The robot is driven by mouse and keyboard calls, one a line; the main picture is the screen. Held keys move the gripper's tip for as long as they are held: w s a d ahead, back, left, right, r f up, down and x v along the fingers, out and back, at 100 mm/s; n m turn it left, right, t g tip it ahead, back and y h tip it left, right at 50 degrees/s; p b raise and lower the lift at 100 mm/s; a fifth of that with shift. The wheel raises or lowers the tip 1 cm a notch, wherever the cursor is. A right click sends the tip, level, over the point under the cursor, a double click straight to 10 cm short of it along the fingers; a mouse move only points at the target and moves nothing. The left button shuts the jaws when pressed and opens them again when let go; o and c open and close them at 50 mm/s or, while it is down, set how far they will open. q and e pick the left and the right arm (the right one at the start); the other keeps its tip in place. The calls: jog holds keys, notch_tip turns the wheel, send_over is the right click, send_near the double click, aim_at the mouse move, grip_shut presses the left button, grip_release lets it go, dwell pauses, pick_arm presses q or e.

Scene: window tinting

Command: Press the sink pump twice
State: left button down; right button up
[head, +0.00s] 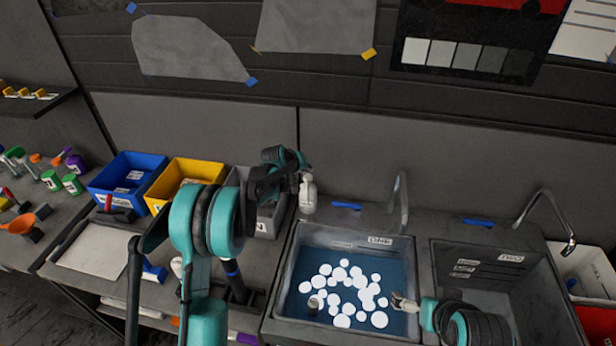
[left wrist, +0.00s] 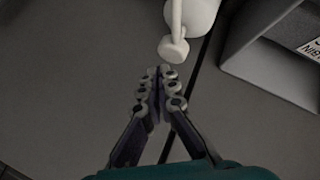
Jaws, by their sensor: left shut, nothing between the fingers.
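The white sink pump (head: 309,198) stands at the back left corner of the left sink in the head view. In the left wrist view, the pump (left wrist: 196,14) shows at the top, with its pale spout or head (left wrist: 174,48) reaching toward my gripper. My left gripper (left wrist: 159,76) is shut and empty, its fingertips just short of that part in the picture; contact cannot be told. In the head view the left gripper (head: 297,172) is beside the pump's top, partly hidden by my arm. My right gripper (head: 403,302) is over the left sink; its jaws are unclear.
The left sink (head: 288,300) holds blue water with several white foam discs. An empty grey sink (head: 480,290) and curved faucet (head: 545,215) lie right. Another faucet (head: 399,200) rises behind the left sink. Blue (head: 125,180) and yellow (head: 185,180) bins stand left. A wall is behind.

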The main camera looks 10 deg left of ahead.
pick_arm(q)
jog(key=shift+r+p, duration=1.25)
jog(key=shift+r, duration=1.3)
jog(key=shift+s, duration=0.15)
jog(key=s+r+m+g+y+b, duration=0.1)
jog(key=s+r+m+b, duration=0.15)
jog(key=s+b, duration=1.4)
jog(key=s+f+m, duration=0.1)
jog(key=s+f, duration=0.3)
jog(key=s, duration=0.5)
jog(key=s+f+m+y+b, duration=0.1)
jog(key=s+f, duration=0.4)
jog(key=s, duration=0.5)
jog(key=s+f+m, duration=0.1)
jog(key=s+f, duration=0.4)
jog(key=s, duration=0.5)
jog(key=shift+s+a+f+g+y, duration=0.25)
jog(key=shift+a+g+y, duration=0.05)
jog(key=shift+a+y, duration=0.1)
